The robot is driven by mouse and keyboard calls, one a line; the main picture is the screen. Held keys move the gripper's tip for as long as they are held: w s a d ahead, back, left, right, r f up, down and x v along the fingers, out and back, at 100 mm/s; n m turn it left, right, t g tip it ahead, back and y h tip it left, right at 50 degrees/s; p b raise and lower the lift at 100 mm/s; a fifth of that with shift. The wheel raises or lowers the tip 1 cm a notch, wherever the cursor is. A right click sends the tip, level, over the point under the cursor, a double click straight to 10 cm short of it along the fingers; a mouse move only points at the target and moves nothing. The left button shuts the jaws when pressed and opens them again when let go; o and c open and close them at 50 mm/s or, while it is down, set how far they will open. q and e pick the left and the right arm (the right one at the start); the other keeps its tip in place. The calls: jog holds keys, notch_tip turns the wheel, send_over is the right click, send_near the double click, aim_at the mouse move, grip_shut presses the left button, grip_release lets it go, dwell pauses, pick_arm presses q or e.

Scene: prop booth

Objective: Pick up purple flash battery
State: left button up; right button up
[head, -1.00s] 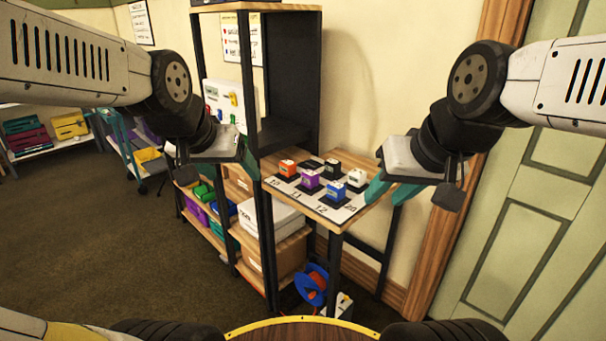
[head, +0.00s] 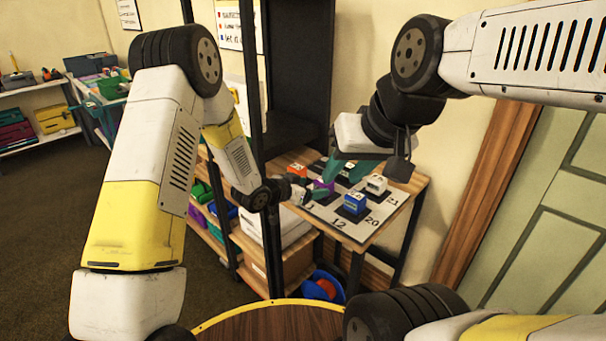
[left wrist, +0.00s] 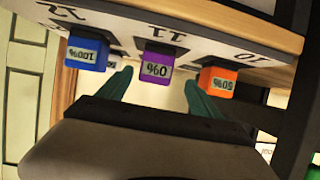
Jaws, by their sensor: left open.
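The purple flash battery (head: 323,187) stands on a numbered mat on the small table and is partly hidden by my grippers in the head view. In the left wrist view the purple battery (left wrist: 156,64) is in the middle, between the tips of two teal fingers. My left gripper (left wrist: 159,80) is open, with a finger on each side of the battery and visible gaps. In the head view my left gripper (head: 303,190) comes in low from the left. My right gripper (head: 335,172) hangs over the mat behind the purple battery; its finger opening is unclear.
An orange battery (left wrist: 218,80) and a blue battery (left wrist: 87,53) flank the purple one. A white battery (head: 376,184) stands behind the blue one (head: 354,203). A black shelf post (head: 250,80) rises close to my left arm. A blue reel (head: 322,286) lies below the table.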

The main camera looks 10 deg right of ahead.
pick_arm(q)
jog(key=shift+s+d+f, duration=0.1)
jog(key=shift+d+f, duration=0.2)
jog(key=shift+f, duration=0.2)
jog(key=shift+h, duration=0.3)
jog(key=shift+x, duration=1)
jog(key=x, duration=0.6)
jog(key=shift+w+d+r, duration=0.1)
jog(key=shift+w+d, duration=0.15)
jog(key=shift+d, duration=0.1)
jog(key=shift+r, duration=0.1)
grip_shut()
